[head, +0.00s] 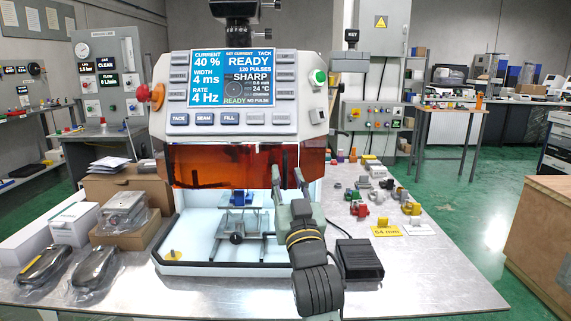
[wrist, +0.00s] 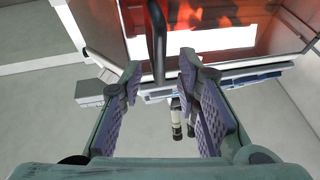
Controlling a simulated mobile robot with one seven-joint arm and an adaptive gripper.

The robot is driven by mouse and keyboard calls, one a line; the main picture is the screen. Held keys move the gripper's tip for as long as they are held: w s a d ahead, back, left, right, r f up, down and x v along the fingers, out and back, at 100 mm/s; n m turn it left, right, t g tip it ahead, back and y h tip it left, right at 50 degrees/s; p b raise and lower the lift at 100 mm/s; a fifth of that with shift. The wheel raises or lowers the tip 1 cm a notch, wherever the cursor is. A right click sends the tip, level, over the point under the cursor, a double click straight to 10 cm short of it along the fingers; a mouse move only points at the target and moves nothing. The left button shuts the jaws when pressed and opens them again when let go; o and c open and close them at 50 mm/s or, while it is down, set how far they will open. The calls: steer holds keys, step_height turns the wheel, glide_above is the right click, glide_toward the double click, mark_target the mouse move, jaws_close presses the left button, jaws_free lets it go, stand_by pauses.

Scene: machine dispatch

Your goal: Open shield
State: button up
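The amber see-through shield (head: 225,166) hangs under the control panel of the white machine, across the upper part of its work bay. It also shows at the top of the wrist view (wrist: 205,14). My gripper (head: 288,178) is raised in front of the right part of the shield. In the wrist view my gripper (wrist: 160,80) is open, its two padded fingers apart. A dark upright bar (wrist: 157,40), perhaps the shield's handle, shows between the fingertips. I cannot tell whether any finger touches it. My arm hides the bay's lower right.
The machine's screen (head: 231,78) reads READY. A blue piece (head: 238,197) sits on a fixture inside the bay. Boxes (head: 120,184) and bagged items crowd the bench's left. A black pedal-like box (head: 358,259) and several small coloured parts lie on the right.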

mark_target(286, 172)
steer(key=shift+p+x, duration=0.3)
steer(key=shift+x, duration=1.3)
jaws_close()
